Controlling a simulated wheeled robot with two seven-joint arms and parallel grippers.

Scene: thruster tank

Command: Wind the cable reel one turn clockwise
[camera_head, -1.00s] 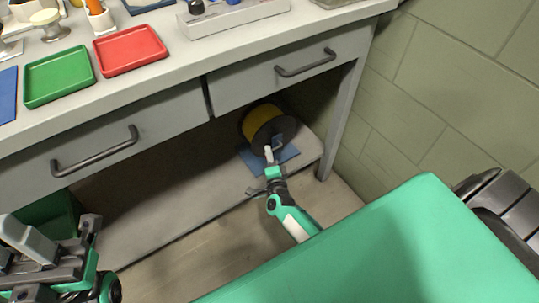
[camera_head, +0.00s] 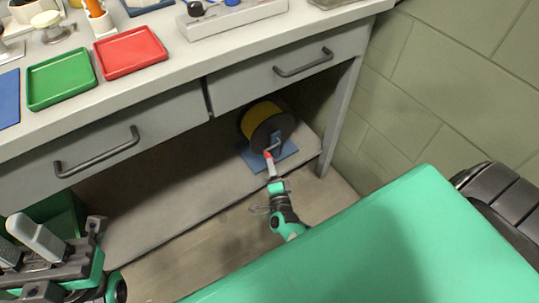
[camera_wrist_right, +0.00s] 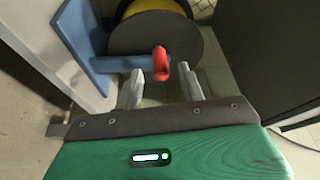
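The cable reel (camera_head: 258,117), yellow inside with dark round flanges, stands on a blue stand (camera_head: 285,153) on the low shelf under the bench. Its crank has a red handle (camera_head: 267,156) at the lower left of the near flange. The red handle also shows in the right wrist view (camera_wrist_right: 160,62). My right gripper (camera_wrist_right: 162,82) is open, with its two fingertips apart on either side of the handle's near end and a gap on both sides. My left gripper (camera_head: 68,238) is at the lower left, away from the reel; its fingers look apart and empty.
Drawers with handles (camera_head: 303,62) overhang the shelf (camera_head: 190,202). A bench leg (camera_head: 340,115) stands right of the reel, near the wall.

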